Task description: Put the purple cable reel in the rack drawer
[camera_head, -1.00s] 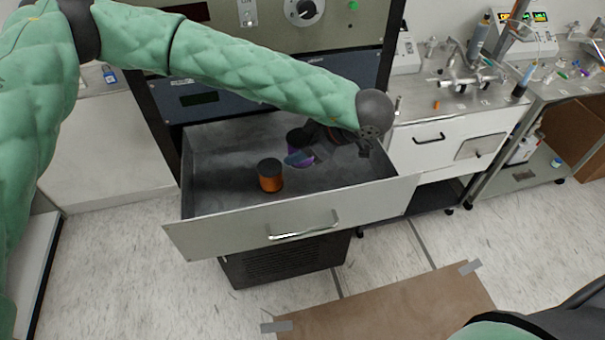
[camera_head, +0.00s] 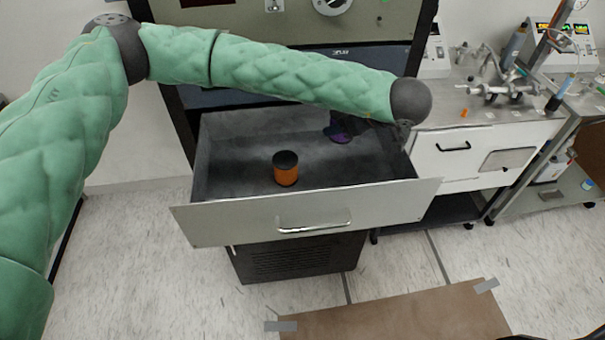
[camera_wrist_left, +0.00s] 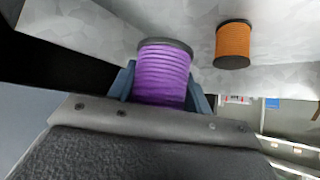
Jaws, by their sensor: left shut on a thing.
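The purple cable reel (camera_head: 340,137) is inside the open rack drawer (camera_head: 310,215), toward its back right, mostly hidden by my left arm in the head view. In the left wrist view the purple reel (camera_wrist_left: 162,75) shows its purple winding and dark end cap between two blue-grey fingers. My left gripper (camera_wrist_left: 162,88) is shut on it. In the head view the gripper (camera_head: 336,131) is low in the drawer; I cannot tell whether the reel touches the drawer floor. My right gripper is not in view.
An orange reel (camera_head: 286,170) stands upright in the drawer, left of the purple one. Drawer walls surround both. A bench (camera_head: 480,140) with lab equipment stands at right. A brown mat (camera_head: 400,315) lies on the floor in front. The drawer's left part is clear.

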